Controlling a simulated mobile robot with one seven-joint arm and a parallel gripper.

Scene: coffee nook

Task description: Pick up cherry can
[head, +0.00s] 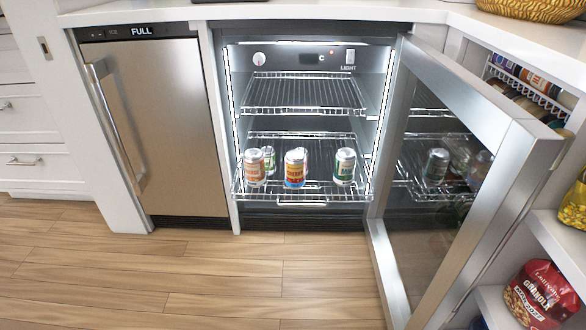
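Several cans stand upright on the pulled-out lower wire rack (305,199) of the open fridge. In the front row, a white and orange-red can (254,168) is at the left, a red, yellow and blue can (295,168) in the middle, and a white and dark green can (344,167) at the right. A green and white can (268,158) stands behind, between the left and middle cans; another is mostly hidden behind the middle one. The labels are too small to read, so I cannot tell which can is cherry. My gripper is not in view.
The fridge's glass door (450,190) stands open at the right, jutting toward me and reflecting cans. The upper wire rack (304,93) is empty. A closed steel ice maker (165,125) is at the left. Shelves with a granola bag (540,295) are at the right. The wooden floor (200,275) in front is clear.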

